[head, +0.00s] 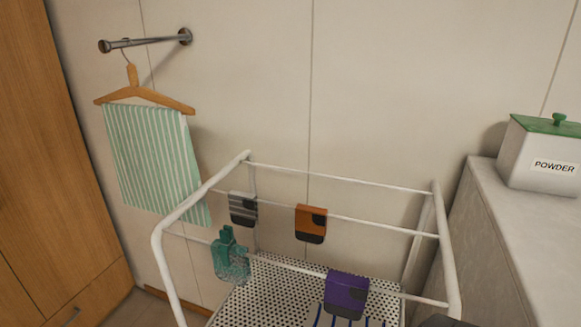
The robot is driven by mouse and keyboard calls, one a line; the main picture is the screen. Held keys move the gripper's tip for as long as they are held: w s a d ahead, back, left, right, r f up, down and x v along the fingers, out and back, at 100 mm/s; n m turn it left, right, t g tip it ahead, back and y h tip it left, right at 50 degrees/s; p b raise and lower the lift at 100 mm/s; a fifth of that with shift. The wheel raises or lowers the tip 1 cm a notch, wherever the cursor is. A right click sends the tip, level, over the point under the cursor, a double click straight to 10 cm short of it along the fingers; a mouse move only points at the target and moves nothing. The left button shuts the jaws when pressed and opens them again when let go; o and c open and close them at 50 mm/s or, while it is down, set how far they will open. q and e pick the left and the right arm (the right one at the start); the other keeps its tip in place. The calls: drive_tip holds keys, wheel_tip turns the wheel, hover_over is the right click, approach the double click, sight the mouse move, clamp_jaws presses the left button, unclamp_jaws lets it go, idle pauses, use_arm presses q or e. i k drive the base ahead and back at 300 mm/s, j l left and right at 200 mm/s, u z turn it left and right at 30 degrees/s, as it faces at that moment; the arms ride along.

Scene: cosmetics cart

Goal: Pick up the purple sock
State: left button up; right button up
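The purple sock (346,295) hangs folded over a front rail of the white drying rack (168,262), right of the middle. It has darker patches near its lower edge. Nothing is touching it in the head view except the rail. Neither my left nor my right gripper can be made out in this view.
A grey striped sock (243,209), an orange sock (311,223) and a teal item (230,258) hang on the rack. A striped towel (155,160) hangs at left. A powder box (545,155) stands on the right counter (490,205). A dark shape (440,321) at the bottom edge is unclear.

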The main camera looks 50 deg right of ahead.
sight(346, 295)
drive_tip(key=z, duration=0.45)
drive_tip(key=l+z, duration=0.1)
drive_tip(key=z, duration=0.75)
drive_tip(key=i+z, duration=0.1)
drive_tip(key=z, duration=0.35)
